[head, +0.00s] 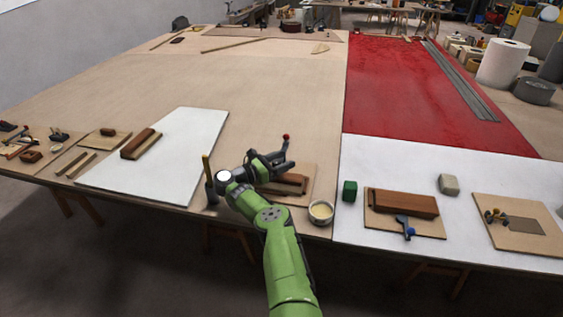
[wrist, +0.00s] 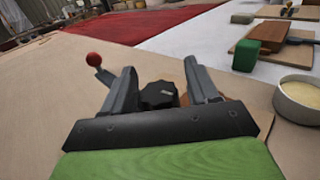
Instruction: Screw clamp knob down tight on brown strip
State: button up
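My gripper (head: 272,163) reaches over a small plywood board (head: 310,172) at the table's front edge. In the wrist view my gripper's two fingers (wrist: 158,78) stand apart, one on each side of a black lobed clamp knob (wrist: 158,95). The knob sits low between them; I cannot tell whether either finger touches it. The brown strip (head: 292,185) lies on the board, partly hidden by my gripper. A brown bit shows behind the right finger in the wrist view. A dark lever with a red ball (head: 286,136) rises beside the fingers; the ball also shows in the wrist view (wrist: 93,59).
A bowl of pale stuff (head: 320,212) stands right of the board, with a green block (head: 349,191) beyond it. An upright yellow-handled tool (head: 208,180) stands close left of my arm. A brown block on a board (head: 402,204) lies further right.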

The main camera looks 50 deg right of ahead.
notch_tip(320, 180, up, 10)
jog(key=p, duration=0.2)
dwell(0.3)
